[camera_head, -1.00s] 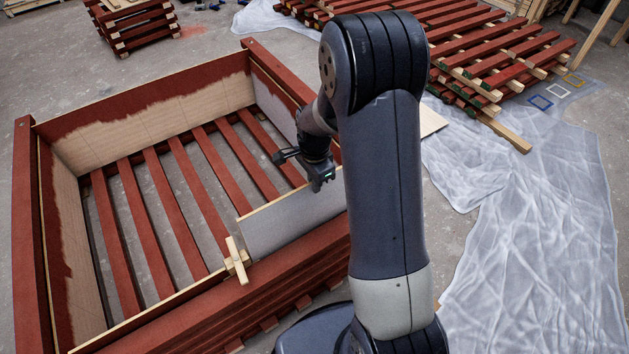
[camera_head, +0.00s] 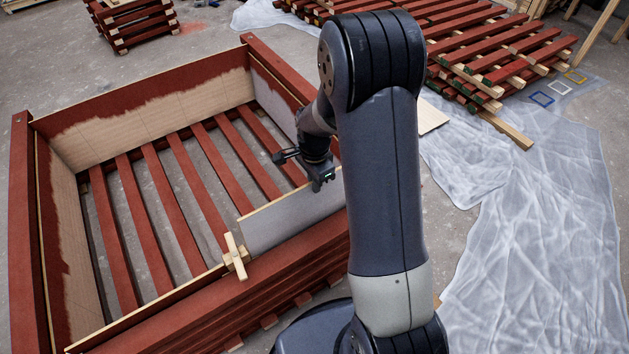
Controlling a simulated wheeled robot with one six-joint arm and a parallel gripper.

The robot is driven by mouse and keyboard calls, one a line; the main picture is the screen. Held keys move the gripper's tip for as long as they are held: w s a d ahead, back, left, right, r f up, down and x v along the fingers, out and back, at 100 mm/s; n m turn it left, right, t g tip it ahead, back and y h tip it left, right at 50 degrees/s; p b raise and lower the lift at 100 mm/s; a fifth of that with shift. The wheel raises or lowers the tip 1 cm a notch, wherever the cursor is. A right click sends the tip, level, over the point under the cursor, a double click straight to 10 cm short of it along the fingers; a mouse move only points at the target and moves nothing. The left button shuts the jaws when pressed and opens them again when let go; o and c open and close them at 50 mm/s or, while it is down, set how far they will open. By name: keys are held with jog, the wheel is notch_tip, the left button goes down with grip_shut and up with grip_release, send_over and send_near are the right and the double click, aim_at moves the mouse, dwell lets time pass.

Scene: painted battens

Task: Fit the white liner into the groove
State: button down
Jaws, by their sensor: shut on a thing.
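The white liner (camera_head: 285,221) is a flat pale panel with a light wood top edge. It stands upright along the near right side of the red-painted batten crate (camera_head: 200,311), just inside the near wall. My gripper (camera_head: 318,186) is at the liner's top edge toward its right end and is shut on it. My arm hides the liner's right end. The groove is hidden, so I cannot tell whether the lower edge sits in it.
A small wooden cross-shaped piece (camera_head: 235,257) sits on the near wall by the liner's left end. Slats (camera_head: 178,195) with gaps form the crate floor. Red batten stacks (camera_head: 500,62) lie behind on the right. Plastic sheeting (camera_head: 545,215) covers the floor at right.

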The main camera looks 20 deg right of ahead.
aim_at(315, 214)
jog(key=shift+f+b, duration=5.55)
jog(key=shift+f, duration=2.3)
jog(key=c, duration=1.5)
grip_release()
notch_tip(315, 214, up, 11)
jog(key=p, duration=0.3)
jog(key=shift+p, duration=0.4)
